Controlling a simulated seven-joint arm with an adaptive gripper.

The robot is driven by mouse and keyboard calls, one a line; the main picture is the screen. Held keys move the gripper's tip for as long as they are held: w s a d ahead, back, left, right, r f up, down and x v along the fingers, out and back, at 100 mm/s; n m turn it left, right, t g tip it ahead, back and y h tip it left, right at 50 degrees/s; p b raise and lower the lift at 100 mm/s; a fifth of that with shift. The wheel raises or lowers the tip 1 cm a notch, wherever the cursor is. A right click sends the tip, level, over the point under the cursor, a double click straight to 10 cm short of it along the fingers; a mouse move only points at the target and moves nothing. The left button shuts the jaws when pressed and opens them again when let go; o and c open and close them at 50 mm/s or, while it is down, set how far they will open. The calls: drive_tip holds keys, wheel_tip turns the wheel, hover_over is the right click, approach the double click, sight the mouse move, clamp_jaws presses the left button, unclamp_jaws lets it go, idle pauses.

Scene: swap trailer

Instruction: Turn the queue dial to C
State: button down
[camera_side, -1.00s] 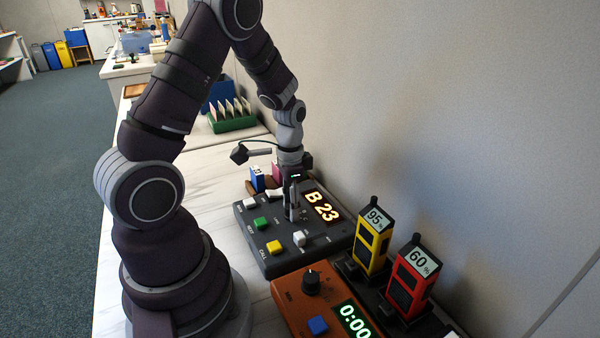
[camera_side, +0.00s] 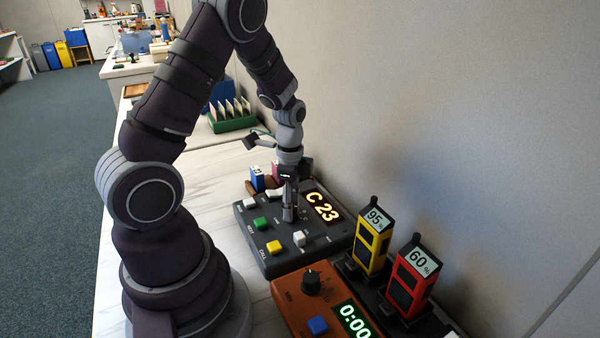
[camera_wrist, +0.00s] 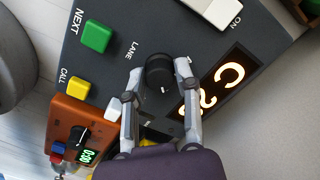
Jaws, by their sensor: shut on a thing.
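The queue box (camera_side: 260,252) is a dark grey console on the white counter. Its lit display (camera_side: 322,207) reads "C 23" in the side view, and the C also shows in the wrist view (camera_wrist: 229,73). The queue dial (camera_wrist: 160,74) is a round black knob beside the LANE label, with a small white mark on it. My gripper (camera_side: 289,214) points down at the box. In the wrist view its two fingers (camera_wrist: 157,82) are on either side of the dial and shut on it. In the side view the fingers hide the dial.
The box also has green (camera_side: 261,223), yellow (camera_side: 274,247) and white buttons near the dial. An orange timer box (camera_side: 290,300) stands in front. Yellow (camera_side: 372,238) and red (camera_side: 411,279) handsets stand at the right by the wall. A green file rack (camera_side: 232,122) is behind.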

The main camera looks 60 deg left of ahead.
idle(0.4)
drive_tip(key=c, duration=0.8)
unclamp_jaws()
drive_tip(key=shift+r, duration=0.1)
wheel_tip(320, 180, up, 12)
drive_tip(key=s+d+r+n+t, duration=0.2)
drive_tip(key=d+n, duration=0.2)
drive_tip(key=d, duration=0.1)
drive_tip(key=s+d+r+n+t, duration=0.2)
drive_tip(key=d+n+t, duration=0.1)
drive_tip(key=d, duration=0.3)
drive_tip(key=shift+s+d+r+n+t, duration=0.25)
drive_tip(key=shift+s+r+n+t, duration=0.1)
drive_tip(key=shift+n, duration=0.45)
